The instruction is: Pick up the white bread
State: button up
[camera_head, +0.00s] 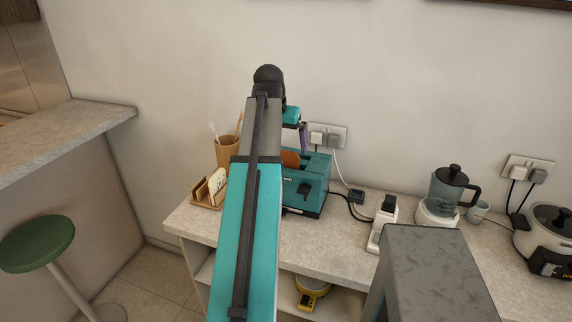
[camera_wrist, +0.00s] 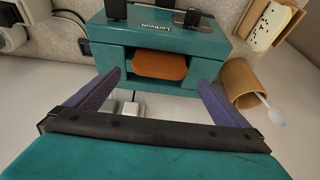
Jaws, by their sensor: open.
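The white bread (camera_head: 217,186) stands in a small wooden rack (camera_head: 207,203) on the counter, left of a teal toaster (camera_head: 308,188). My arm partly covers this area. In the wrist view, the pale, dark-specked bread (camera_wrist: 272,24) is at the top right, beside the toaster (camera_wrist: 150,38). My gripper (camera_wrist: 159,80) is open, its purple fingers spread and empty. It points toward the toaster, where a brown bread slice (camera_wrist: 160,66) shows between the fingers. In the head view, one purple finger shows above the toaster; the other is hidden.
A wooden cup (camera_wrist: 238,83) with a pale utensil stands near my right finger in the wrist view. A green stool (camera_head: 37,243) is at left.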

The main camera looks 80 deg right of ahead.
aim_at(285, 151)
jog(key=shift+s+p+x, duration=0.2)
jog(key=shift+p+x, duration=0.45)
jog(key=shift+x, duration=0.6)
jog(key=shift+p+x, duration=0.3)
jog(key=shift+x, duration=0.85)
jog(key=shift+a+f, duration=0.1)
jog(key=shift+a, duration=0.1)
jog(key=shift+c, duration=0.3)
jog(key=c, duration=0.7)
